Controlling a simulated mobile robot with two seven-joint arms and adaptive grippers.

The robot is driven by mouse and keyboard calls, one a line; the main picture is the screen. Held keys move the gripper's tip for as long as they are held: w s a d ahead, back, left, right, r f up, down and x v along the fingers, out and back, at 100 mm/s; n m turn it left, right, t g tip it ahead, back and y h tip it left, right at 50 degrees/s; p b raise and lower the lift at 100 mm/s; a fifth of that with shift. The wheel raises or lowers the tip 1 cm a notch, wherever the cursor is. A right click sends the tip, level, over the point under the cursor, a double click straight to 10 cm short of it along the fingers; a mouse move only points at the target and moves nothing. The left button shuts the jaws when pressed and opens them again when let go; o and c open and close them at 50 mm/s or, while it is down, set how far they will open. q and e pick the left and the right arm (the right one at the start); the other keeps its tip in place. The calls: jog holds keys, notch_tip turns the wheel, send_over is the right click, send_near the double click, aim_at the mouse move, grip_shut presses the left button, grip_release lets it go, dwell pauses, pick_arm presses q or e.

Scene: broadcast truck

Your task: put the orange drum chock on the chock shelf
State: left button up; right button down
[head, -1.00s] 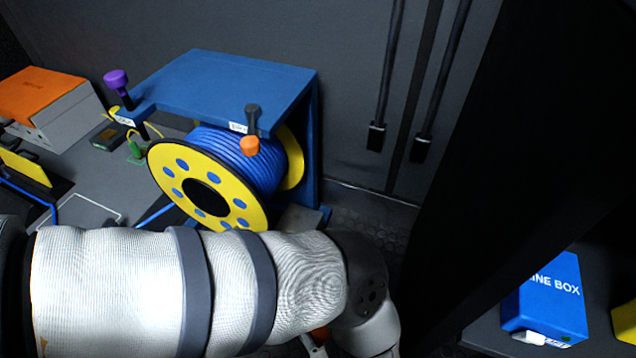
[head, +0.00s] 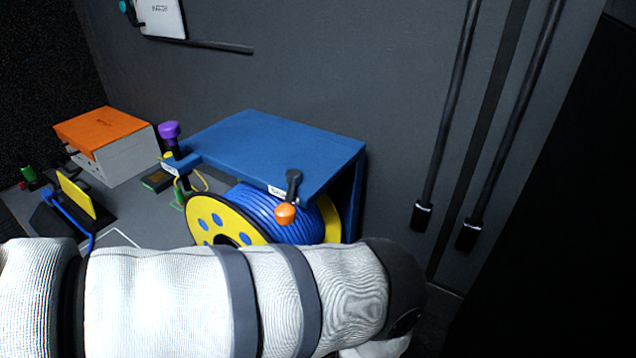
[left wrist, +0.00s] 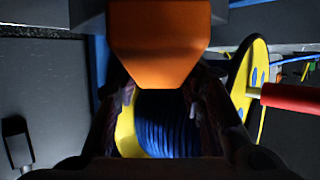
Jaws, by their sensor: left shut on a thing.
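The orange drum chock (left wrist: 158,42) fills the top middle of the left wrist view. My left gripper (left wrist: 158,90) is shut on it, with a dark finger at either side. In the head view my white left arm crosses the bottom, and its gripper and the chock do not show. The cable drum (head: 228,216), with yellow flanges and blue cable (head: 268,210), stands under a blue bracket (head: 270,150). Blue cable also shows beyond the fingers in the left wrist view (left wrist: 165,128). I cannot tell which surface is the chock shelf. My right gripper is not in view.
An orange-topped grey box (head: 105,140) stands at the left. A purple knob (head: 169,130) and an orange knob (head: 286,212) stick out from the bracket. Two dark rods (head: 450,120) run down the back wall. A red handle (left wrist: 290,98) points in from the right.

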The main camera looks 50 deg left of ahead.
pick_arm(q)
jog(key=shift+d+f, duration=0.25)
jog(key=shift+f, duration=0.1)
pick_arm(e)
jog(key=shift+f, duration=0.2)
pick_arm(q)
jog(key=shift+s, duration=0.1)
jog(key=shift+f, duration=0.2)
jog(key=o, duration=1.2)
jog(key=shift+o, duration=0.2)
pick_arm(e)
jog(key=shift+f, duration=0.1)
pick_arm(q)
jog(key=shift+r, duration=0.25)
jog(key=p+v, duration=0.4)
jog(key=v, duration=0.8)
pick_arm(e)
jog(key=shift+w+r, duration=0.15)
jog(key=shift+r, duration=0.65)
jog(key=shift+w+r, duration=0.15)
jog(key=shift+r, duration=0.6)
